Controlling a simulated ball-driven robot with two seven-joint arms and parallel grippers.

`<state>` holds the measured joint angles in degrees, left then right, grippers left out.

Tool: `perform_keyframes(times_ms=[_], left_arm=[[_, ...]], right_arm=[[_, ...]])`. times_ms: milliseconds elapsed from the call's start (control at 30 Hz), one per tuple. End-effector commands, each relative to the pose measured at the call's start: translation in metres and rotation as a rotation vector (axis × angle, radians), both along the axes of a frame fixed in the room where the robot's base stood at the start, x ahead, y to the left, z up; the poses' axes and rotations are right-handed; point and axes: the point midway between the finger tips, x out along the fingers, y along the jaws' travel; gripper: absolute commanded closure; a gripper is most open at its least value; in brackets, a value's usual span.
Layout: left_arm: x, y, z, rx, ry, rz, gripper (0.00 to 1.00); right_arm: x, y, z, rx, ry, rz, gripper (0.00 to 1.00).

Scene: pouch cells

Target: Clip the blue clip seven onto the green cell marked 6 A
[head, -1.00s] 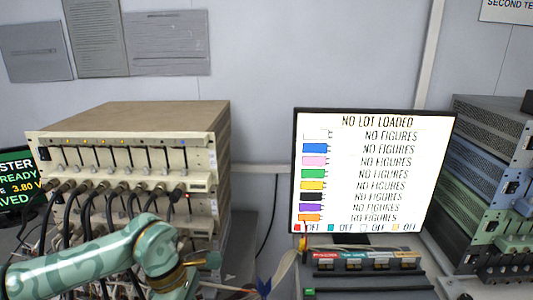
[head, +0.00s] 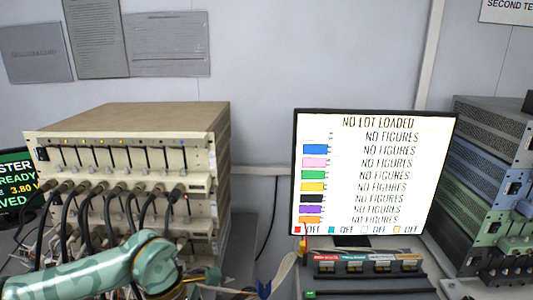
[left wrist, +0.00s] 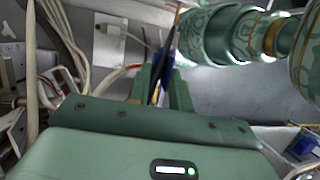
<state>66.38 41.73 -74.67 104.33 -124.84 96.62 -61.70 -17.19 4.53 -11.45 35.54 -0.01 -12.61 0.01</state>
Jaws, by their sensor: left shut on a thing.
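My left gripper (left wrist: 160,88) is shut on a blue clip (left wrist: 158,68) in the left wrist view. The clip shows only partly between the two green fingers, and a dark and reddish lead runs up from it. In the head view my left arm comes in at the lower left. A blue clip (head: 263,289) shows there at the bottom edge, with a pale cable rising to its right. I cannot read a number on it. I cannot make out the green cell marked 6 A in either view. My right gripper is not in view.
A beige cycler rack (head: 150,125) with several black cables stands at the left. A monitor (head: 374,170) reads NO LOT LOADED, with a row of small coloured holders (head: 367,262) below it. Pale cables (left wrist: 65,45) crowd the left of the wrist view.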

Motion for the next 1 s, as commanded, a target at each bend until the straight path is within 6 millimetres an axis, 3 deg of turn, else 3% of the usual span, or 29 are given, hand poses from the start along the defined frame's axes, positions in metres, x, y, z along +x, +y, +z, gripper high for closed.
perform_keyframes(times_ms=[800,833,900,1000], left_arm=[[-0.004,0.0,-0.017,0.0,-0.001,0.0,1.0],[-0.004,0.0,-0.017,0.0,-0.001,0.0,0.73],[-0.004,0.0,-0.017,0.0,0.0,0.0,0.54],[-0.004,0.0,-0.017,0.0,0.0,0.0,0.53]], right_arm=[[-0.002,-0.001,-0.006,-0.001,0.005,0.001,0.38],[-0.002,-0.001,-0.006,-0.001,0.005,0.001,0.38],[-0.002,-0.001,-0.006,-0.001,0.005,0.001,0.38],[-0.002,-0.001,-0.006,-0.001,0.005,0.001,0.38]])
